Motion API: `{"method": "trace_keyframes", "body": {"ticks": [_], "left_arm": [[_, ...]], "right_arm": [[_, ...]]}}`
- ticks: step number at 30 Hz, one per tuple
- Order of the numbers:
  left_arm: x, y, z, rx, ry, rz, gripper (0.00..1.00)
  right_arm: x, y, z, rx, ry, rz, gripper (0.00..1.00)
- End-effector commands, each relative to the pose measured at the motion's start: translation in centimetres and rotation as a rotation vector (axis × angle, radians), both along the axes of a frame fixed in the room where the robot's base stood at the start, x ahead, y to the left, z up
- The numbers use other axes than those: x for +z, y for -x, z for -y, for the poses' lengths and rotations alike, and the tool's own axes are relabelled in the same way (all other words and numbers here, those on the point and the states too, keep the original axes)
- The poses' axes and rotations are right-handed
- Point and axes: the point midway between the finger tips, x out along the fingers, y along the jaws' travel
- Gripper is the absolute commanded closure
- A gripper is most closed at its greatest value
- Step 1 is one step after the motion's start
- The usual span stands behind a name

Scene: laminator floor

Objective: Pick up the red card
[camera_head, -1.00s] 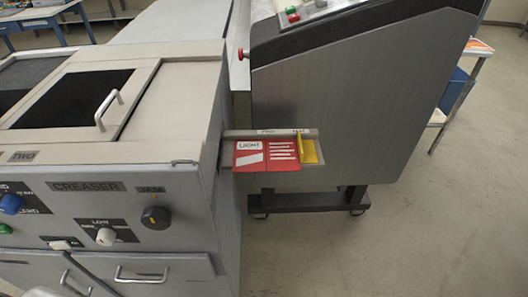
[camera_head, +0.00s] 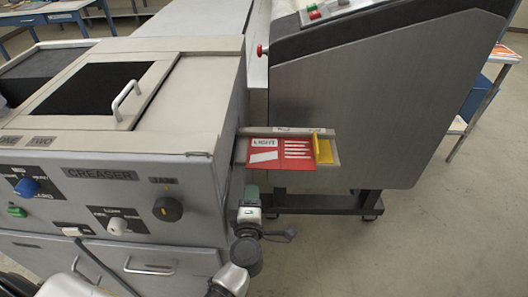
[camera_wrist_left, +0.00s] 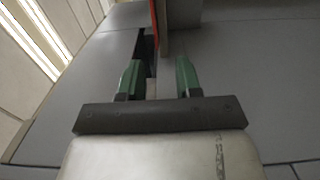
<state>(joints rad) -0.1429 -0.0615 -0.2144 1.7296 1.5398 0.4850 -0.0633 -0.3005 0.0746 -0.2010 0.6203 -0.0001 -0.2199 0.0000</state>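The red card (camera_head: 268,168), marked LIGHT with white shapes, lies in a small grey holder (camera_head: 241,152) at the machine's right side. In the left wrist view a thin red edge (camera_wrist_left: 154,22), apparently the card's, shows beyond the fingers. My left gripper (camera_head: 250,192) is below and slightly left of the card in the head view. In the left wrist view its two green fingers (camera_wrist_left: 158,78) are apart, with nothing held between them. My right gripper is not in view.
A yellow card (camera_head: 322,150) stands beside the red one in the holder. The creaser machine (camera_head: 150,145) is close on the left, with a black knob (camera_head: 168,209) near my gripper. A tall grey console (camera_head: 370,110) stands behind. Open floor (camera_head: 440,230) is at the right.

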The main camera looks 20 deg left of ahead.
Motion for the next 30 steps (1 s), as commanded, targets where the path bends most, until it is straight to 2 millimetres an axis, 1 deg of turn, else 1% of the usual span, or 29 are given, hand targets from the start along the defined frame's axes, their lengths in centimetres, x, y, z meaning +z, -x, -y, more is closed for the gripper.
{"method": "trace_keyframes", "body": {"ticks": [1,3,11,16,18,22,28,29,30], "left_arm": [[0.3,-1.0,-0.3,0.0,-0.003,0.002,0.66],[0.2,-2.0,-0.5,-0.002,-0.002,0.001,0.66],[0.4,-4.1,-0.9,-0.002,-0.003,0.0,0.66],[1.1,-6.7,-1.1,-0.002,-0.005,0.001,0.66],[0.8,-7.6,-1.4,-0.003,-0.006,-0.001,0.66],[0.8,-8.4,-1.6,-0.003,-0.004,-0.001,0.66],[0.8,-8.5,-1.7,-0.003,-0.003,-0.002,0.66],[0.8,-8.5,-1.7,-0.003,-0.003,-0.002,0.68],[0.8,-8.5,-1.7,-0.003,-0.003,-0.002,0.74]], "right_arm": [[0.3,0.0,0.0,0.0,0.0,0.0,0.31],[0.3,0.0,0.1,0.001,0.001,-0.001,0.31],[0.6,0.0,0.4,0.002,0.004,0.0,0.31],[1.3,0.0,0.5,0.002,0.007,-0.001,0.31],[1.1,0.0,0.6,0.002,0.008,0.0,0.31],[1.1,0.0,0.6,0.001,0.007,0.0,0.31],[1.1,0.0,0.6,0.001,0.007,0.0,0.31],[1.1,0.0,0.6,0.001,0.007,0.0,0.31],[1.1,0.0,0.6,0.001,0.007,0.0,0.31]]}}
